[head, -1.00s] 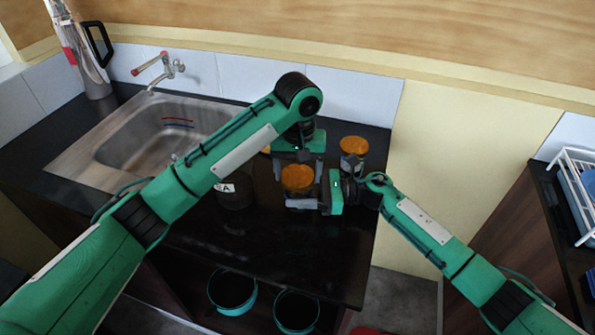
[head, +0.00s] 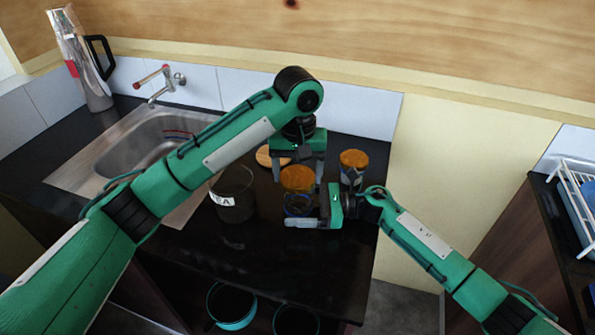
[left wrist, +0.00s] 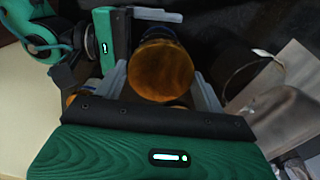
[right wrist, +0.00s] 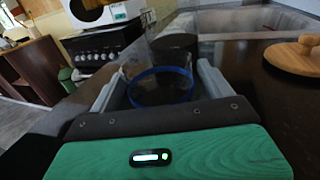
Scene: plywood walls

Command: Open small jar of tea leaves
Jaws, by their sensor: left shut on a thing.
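A small glass jar (head: 298,207) with a blue rim stands at the front of the black counter. Its orange-brown lid (head: 297,178) is just above it, apart from the rim as far as I can tell. My left gripper (head: 298,172) points down and is shut on this lid, which fills the gap between its fingers in the left wrist view (left wrist: 162,68). My right gripper (head: 310,221) comes from the right, level, with its fingers on both sides of the jar body. In the right wrist view the jar (right wrist: 160,88) sits snugly between the fingertips, its rim clear of any lid.
A second jar with an orange lid (head: 353,162) stands just behind the right gripper. A larger glass jar labelled TEA (head: 232,200) stands open to the left. A round wooden lid (head: 266,157) lies behind it. The sink (head: 150,140) is at the left; the counter's front is clear.

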